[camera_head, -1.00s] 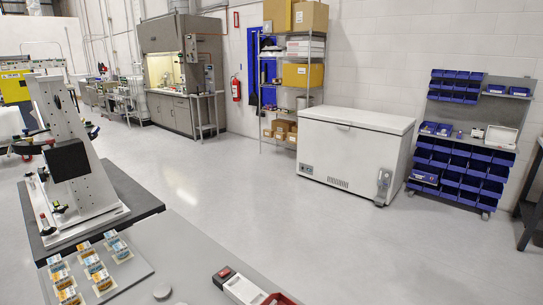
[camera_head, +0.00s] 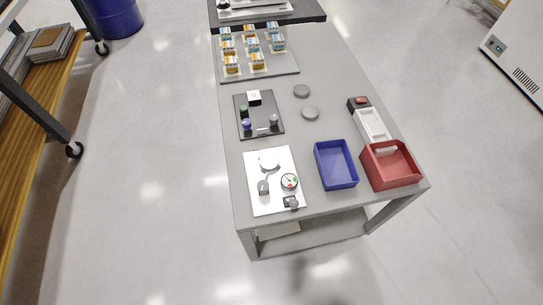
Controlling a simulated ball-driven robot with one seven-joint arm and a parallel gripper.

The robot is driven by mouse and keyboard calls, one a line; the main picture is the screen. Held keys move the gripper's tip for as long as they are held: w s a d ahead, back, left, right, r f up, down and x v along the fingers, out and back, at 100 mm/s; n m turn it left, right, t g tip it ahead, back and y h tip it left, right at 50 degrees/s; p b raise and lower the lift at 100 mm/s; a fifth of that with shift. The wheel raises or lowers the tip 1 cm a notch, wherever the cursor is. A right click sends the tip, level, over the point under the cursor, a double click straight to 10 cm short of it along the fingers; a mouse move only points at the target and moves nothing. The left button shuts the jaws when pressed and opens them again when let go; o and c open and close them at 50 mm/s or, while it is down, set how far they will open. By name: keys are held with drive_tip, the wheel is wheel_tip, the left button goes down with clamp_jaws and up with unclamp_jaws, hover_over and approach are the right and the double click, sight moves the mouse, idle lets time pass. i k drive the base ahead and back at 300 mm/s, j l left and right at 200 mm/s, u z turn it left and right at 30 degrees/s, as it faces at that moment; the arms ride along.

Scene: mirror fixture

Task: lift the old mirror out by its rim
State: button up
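No mirror can be made out for certain. My gripper is not in view.
The table also holds a tray of small boxes (camera_head: 288,68), a black panel (camera_head: 270,103), a white gauge panel (camera_head: 262,203), an empty-looking blue bin (camera_head: 338,182) and a red bin (camera_head: 392,180). A wooden-shelved cart (camera_head: 40,85) stands left. Open floor (camera_head: 170,150) lies between.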

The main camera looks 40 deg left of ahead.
sight(269, 162)
drive_tip(key=j+u, duration=0.25)
drive_tip(key=i+j+u, duration=0.25)
drive_tip(key=j, duration=0.2)
drive_tip(key=j+u, duration=0.2)
drive_tip(key=i+j+u, duration=0.25)
drive_tip(key=j, duration=0.15)
drive_tip(key=k+j, duration=0.05)
drive_tip(key=k, duration=0.05)
